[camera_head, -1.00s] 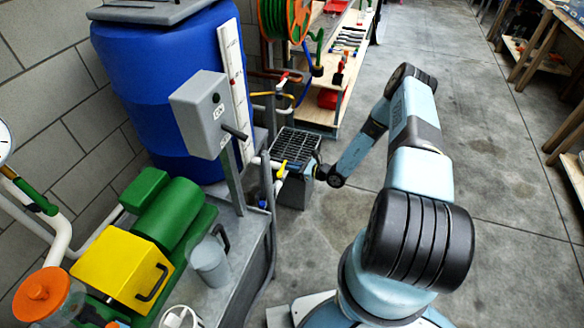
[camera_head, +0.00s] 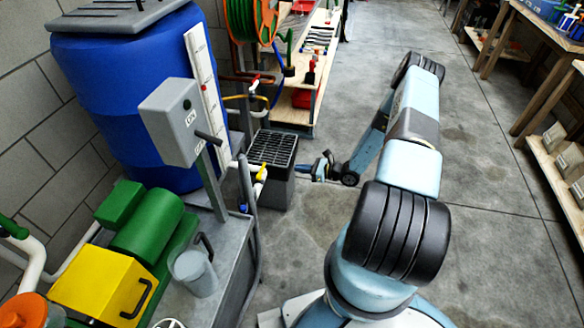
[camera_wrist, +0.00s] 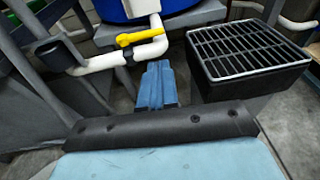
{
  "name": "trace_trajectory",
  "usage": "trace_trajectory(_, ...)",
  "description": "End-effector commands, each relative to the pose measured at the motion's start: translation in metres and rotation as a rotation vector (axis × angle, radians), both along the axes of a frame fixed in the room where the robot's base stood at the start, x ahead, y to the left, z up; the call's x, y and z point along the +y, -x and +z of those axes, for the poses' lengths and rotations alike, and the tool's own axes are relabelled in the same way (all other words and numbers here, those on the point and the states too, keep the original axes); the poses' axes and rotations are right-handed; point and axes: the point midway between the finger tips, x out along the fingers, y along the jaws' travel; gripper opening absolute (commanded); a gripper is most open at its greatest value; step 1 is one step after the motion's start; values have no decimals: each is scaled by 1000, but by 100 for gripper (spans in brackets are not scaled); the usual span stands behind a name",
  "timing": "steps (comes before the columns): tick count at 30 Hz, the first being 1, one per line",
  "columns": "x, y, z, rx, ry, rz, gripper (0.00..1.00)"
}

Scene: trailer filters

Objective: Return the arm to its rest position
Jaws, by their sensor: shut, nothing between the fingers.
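My arm (camera_head: 411,165) reaches out from my base over the open floor and bends down at its far end. My gripper (camera_head: 312,169) is low, just right of the dark grated box, and points left toward it. In the wrist view, the blue fingers (camera_wrist: 156,84) are together with nothing between them. They show in front of the white pipe and left of the grated box, with no clear contact on either.
The grated box (camera_head: 272,149) stands beside the grey bench (camera_head: 227,283). A white pipe with a yellow valve handle (camera_wrist: 140,37) is close ahead of the fingers. A blue barrel (camera_head: 140,95) and wooden shelf (camera_head: 294,112) stand behind. Floor (camera_head: 490,215) at right is clear.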

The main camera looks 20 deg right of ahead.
Motion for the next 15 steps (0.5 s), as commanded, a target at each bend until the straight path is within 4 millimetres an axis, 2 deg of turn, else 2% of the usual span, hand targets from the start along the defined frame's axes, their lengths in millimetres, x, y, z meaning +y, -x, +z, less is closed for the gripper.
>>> trace_trajectory(9, -4, 1, 6, -7, 7, 12, 0)
trace_trajectory(11, -3, -1, 14, -17, 20, 32, 0)
trace_trajectory(15, -2, -8, 49, -61, 73, 114, 0)
